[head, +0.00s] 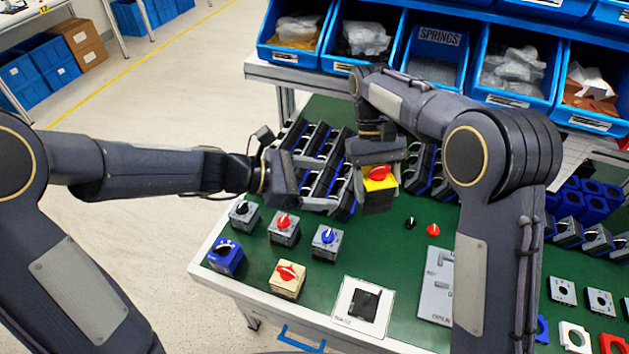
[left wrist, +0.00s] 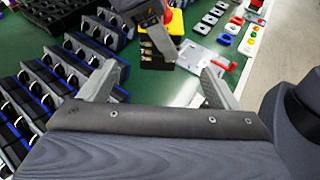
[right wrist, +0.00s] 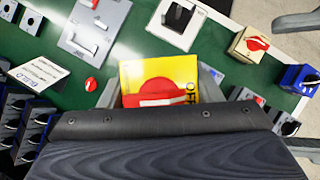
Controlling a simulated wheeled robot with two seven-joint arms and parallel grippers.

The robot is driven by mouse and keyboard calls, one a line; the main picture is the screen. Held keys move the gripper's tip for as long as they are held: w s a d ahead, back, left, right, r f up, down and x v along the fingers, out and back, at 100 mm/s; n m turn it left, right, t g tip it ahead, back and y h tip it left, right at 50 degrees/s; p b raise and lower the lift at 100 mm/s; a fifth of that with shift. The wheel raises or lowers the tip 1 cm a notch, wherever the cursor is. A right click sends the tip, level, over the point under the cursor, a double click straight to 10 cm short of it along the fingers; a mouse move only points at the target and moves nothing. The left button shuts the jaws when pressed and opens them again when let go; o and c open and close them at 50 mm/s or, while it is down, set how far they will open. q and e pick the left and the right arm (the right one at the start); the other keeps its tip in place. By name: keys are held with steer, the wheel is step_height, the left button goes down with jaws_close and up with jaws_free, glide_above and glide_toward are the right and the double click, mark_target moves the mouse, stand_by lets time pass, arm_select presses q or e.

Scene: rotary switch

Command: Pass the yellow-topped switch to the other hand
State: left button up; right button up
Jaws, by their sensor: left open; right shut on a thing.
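The yellow-topped switch (head: 379,184) has a red knob and a dark body. It is held above the green table, and its top shows in the right wrist view (right wrist: 184,70). My right gripper (head: 377,176) is shut on it, with a finger on either side. My left gripper (head: 326,184) is open and empty, just left of the switch in the head view. In the left wrist view the switch's dark body (left wrist: 152,58) appears ahead of and between the left fingers (left wrist: 160,82), apart from them.
Several other switches, such as a cream one with a red knob (head: 287,280) and a blue one (head: 225,256), stand on the near table. A white base plate (head: 364,306) and a grey panel (head: 437,285) lie nearby. Racks of dark switches (head: 318,150) stand behind the left gripper.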

mark_target(367, 189)
arm_select(q)
steer(key=x, duration=1.1)
steer(key=shift+d+f, duration=0.1)
steer(key=shift+d, duration=0.2)
steer(key=c, duration=1.2)
steer(key=o, duration=1.2)
steer(key=shift+a+r, duration=0.25)
steer(key=shift+a, duration=0.3)
steer(key=v, duration=1.1)
